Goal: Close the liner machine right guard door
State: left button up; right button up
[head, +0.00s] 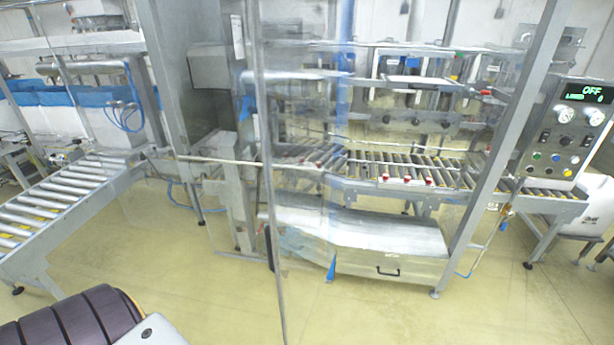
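The liner machine (390,255) stands in the middle of the head view, with a roller bed inside and a grey drawer-like housing with a dark handle below. A clear guard panel hangs in front of it. Its thin grey upright edge post (262,130) runs from the top of the view to near the bottom and seems to stand out toward me, away from the frame. This looks like the guard door standing open, but the clear panel's hinge side and exact angle are hard to tell. A thick slanted frame post (500,150) stands at the right. Neither gripper is in view.
A roller conveyor (60,200) runs along the left. A control panel (583,115) reading OFF stands at the right, above another roller section. Blue-lined white boxes (75,105) sit at the back left. The yellowish floor (190,280) in front is mostly clear.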

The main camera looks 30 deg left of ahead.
aim_at(299, 287)
jog(key=k+j, duration=0.1)
jog(key=j, duration=0.45)
jog(key=j+z, duration=0.1)
jog(key=j, duration=0.45)
jog(key=i+j, duration=0.1)
jog(key=j, duration=0.35)
jog(key=i+j+z, duration=0.1)
jog(key=j, duration=0.3)
jog(key=i+j, duration=0.1)
jog(key=j, duration=0.35)
jog(key=k+j+z, duration=0.2)
jog(key=j, duration=0.35)
jog(key=k+j+z, duration=0.25)
jog(key=j, duration=0.25)
jog(key=k+j+z, duration=0.2)
jog(key=j, duration=0.25)
jog(key=k+j+z, duration=0.2)
jog(key=k+j, duration=0.15)
jog(key=k, duration=0.05)
